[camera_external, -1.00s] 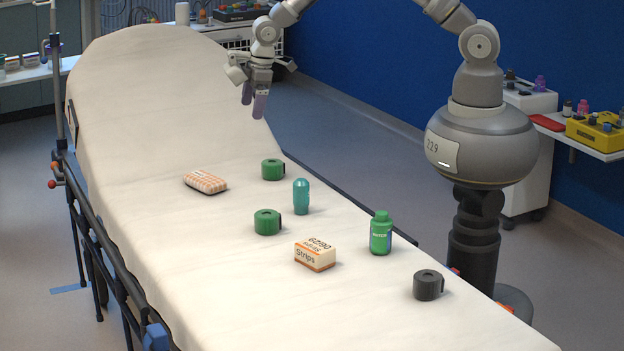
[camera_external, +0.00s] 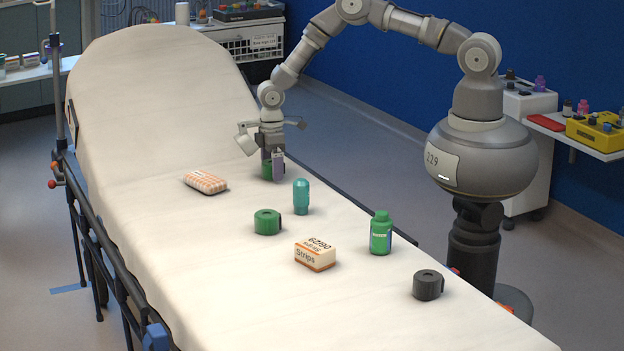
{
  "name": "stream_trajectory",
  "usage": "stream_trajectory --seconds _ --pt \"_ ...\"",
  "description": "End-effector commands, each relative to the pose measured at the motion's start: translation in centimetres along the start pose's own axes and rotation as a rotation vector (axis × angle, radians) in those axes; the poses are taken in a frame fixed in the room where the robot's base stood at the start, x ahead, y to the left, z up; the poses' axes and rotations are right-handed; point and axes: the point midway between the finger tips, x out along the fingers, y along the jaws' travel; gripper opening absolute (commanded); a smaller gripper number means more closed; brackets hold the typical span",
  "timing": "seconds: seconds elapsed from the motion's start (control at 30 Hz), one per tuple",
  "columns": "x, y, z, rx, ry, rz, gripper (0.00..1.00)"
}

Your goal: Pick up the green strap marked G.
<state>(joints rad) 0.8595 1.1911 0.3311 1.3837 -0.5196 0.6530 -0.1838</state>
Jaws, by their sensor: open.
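Two rolled green straps lie on the stretcher. The far green strap (camera_external: 267,170) is partly hidden behind my gripper (camera_external: 272,168), which is lowered around or right in front of it with its jaws open. The near green strap (camera_external: 266,222) lies closer to the camera, with a dark end at its right side. No letter G is readable on either strap in this view. I cannot tell whether my fingers touch the far strap.
On the white stretcher (camera_external: 190,270) are a checked pack (camera_external: 206,182), a teal bottle (camera_external: 301,197), a Strips box (camera_external: 315,255), a green bottle (camera_external: 381,233) and a dark grey roll (camera_external: 428,285). The teal bottle stands close to my gripper. The stretcher's head end is clear.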

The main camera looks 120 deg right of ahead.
Motion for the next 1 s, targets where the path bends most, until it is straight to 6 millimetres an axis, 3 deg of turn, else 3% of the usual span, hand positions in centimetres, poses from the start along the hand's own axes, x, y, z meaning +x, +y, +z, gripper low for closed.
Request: stream_trajectory --seconds 0.07,0.3,0.33,0.67,1.0 --pt "-0.1 0.0 0.0 0.0 0.0 0.0 0.92" --pt "-0.1 0.0 0.0 0.0 0.0 0.0 0.37" --pt "-0.1 0.0 0.0 0.0 0.0 0.0 0.34" --pt "-0.6 0.0 0.0 -0.001 0.0 0.001 0.34" --pt "-4.1 -0.3 0.6 -0.003 -0.002 0.001 0.34"
